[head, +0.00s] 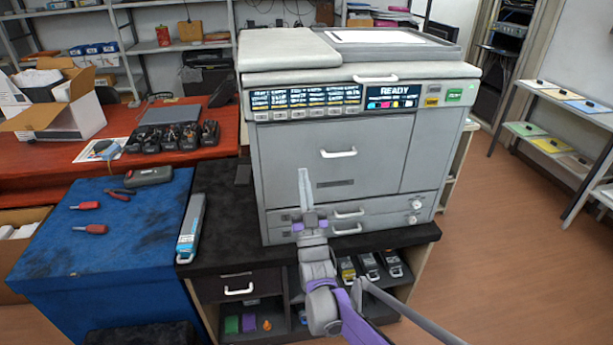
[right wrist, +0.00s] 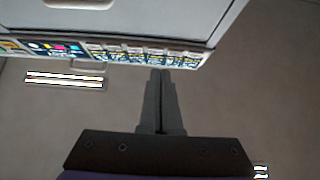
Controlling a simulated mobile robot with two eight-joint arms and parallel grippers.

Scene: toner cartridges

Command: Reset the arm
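My right arm reaches up from the bottom of the head view. Its gripper (head: 305,187) is in front of the lower part of the grey printer (head: 327,155), with its fingers pointing up. In the right wrist view the two fingers (right wrist: 160,100) lie together with nothing visible between them. The printer's labelled panel is upside down at the top of that view. The printer's front door and drawers look closed, and its display reads READY. My left gripper is not in view.
A cyan-marked cartridge (head: 191,226) lies on the dark cabinet left of the printer. Several cartridges (head: 368,265) sit on the shelf below. The blue bench (head: 120,255) holds red-handled screwdrivers (head: 88,229). A cardboard box (head: 62,105) stands on the red table. Floor at right is clear.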

